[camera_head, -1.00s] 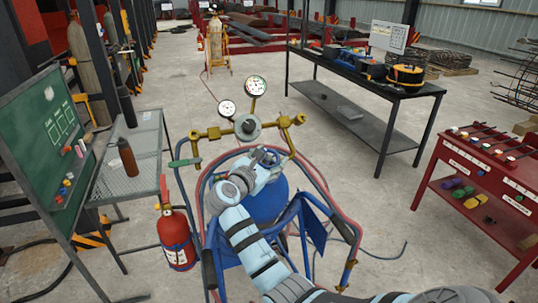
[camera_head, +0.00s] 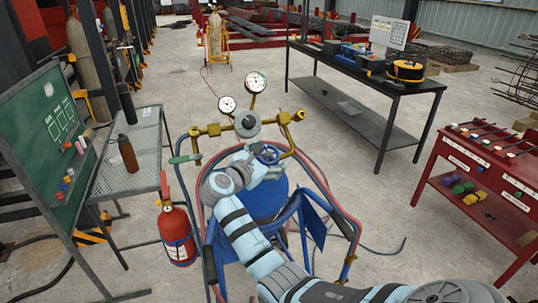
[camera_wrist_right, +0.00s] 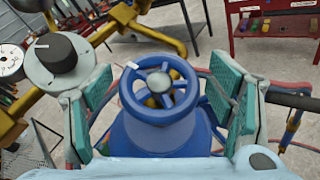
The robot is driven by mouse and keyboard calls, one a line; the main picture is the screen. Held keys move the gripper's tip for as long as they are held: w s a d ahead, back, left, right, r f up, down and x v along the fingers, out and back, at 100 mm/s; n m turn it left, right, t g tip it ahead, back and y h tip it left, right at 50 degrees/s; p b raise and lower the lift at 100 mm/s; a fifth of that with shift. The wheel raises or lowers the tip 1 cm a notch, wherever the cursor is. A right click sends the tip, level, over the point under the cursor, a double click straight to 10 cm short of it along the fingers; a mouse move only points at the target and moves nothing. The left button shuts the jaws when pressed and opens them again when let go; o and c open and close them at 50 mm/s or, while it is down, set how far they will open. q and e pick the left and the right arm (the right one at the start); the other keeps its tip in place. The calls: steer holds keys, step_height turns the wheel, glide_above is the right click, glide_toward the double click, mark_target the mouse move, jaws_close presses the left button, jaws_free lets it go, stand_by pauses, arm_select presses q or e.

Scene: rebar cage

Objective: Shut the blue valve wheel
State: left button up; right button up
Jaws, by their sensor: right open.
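The blue valve wheel (camera_head: 267,153) sits on top of a blue gas cylinder (camera_head: 265,203) in the head view. In the right wrist view the spoked wheel (camera_wrist_right: 160,88) is near the middle, with a small white mark on its rim at the upper left. My right gripper (camera_wrist_right: 160,98) is open, with one green-padded finger on each side of the wheel and visible gaps between pads and rim. In the head view my right gripper (camera_head: 270,163) is beside the wheel and partly covers the cylinder's top. My left gripper is not in view.
A brass regulator (camera_head: 247,126) with two gauges stands just behind the wheel. A blue cart frame (camera_head: 300,213) and red hoses surround the cylinder. A fire extinguisher (camera_head: 176,232) hangs at left. A red tool table (camera_head: 475,190) stands right, with open floor between.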

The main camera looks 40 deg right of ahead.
mark_target(266, 157)
steer(key=v, duration=0.7)
steer(key=shift+s+a, duration=0.15)
steer(key=shift+a, duration=0.2)
steer(key=shift+d, duration=0.2)
